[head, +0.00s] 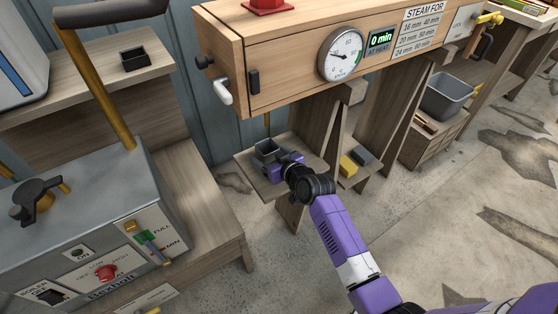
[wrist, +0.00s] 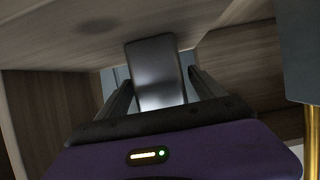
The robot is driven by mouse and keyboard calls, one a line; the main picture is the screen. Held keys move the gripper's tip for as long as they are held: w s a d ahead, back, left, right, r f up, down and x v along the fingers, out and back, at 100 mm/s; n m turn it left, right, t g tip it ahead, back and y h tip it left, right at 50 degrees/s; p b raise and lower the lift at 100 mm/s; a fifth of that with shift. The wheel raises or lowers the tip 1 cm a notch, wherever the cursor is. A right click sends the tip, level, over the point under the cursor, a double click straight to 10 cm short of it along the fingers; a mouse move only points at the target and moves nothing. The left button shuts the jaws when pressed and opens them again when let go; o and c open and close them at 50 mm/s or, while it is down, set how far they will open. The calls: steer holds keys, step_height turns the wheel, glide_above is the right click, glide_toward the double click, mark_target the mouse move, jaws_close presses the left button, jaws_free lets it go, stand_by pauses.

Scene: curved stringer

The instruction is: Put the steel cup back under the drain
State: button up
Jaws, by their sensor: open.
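The grey steel cup (head: 266,149) stands on a low wooden shelf (head: 250,170) under the steam box. A thin brass drain pipe (head: 267,124) comes down just above it in the head view. My gripper (head: 283,160) is at the near side of the cup. In the wrist view, a shiny grey metal body (wrist: 156,72), which looks like the cup, shows between the two dark fingers of my gripper (wrist: 160,82). The fingers are open, one on each side; whether they touch it I cannot tell. My gripper hides part of the cup in the head view.
The steam box (head: 290,70) overhangs the shelf, with wooden legs (head: 325,130) to the right. A yellow block (head: 348,166) lies near them. The boiler (head: 90,220) stands at left. In the wrist view, a dark block (wrist: 298,50) is close on the right.

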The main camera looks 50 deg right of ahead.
steer(key=p+v, duration=0.1)
steer(key=v, duration=0.7)
steer(key=shift+s+a+r, duration=0.1)
steer(key=shift+s, duration=0.25)
steer(key=s+a+r+n+t+y, duration=0.1)
steer(key=s+a+r, duration=0.1)
steer(key=s+a, duration=0.8)
steer(key=s+a+r+n+y, duration=0.15)
steer(key=s+a, duration=0.55)
steer(key=s, duration=0.7)
steer(key=s+a+r+t+y, duration=0.1)
steer(key=s+a+r, duration=0.3)
steer(key=s+r, duration=0.3)
step_height(320, 180, up, 2)
steer(key=shift+s+a+r+n, duration=0.15)
steer(key=shift+a+n, duration=0.05)
steer(key=shift+n, duration=0.15)
step_height(320, 180, up, 12)
steer(key=p, duration=1.2)
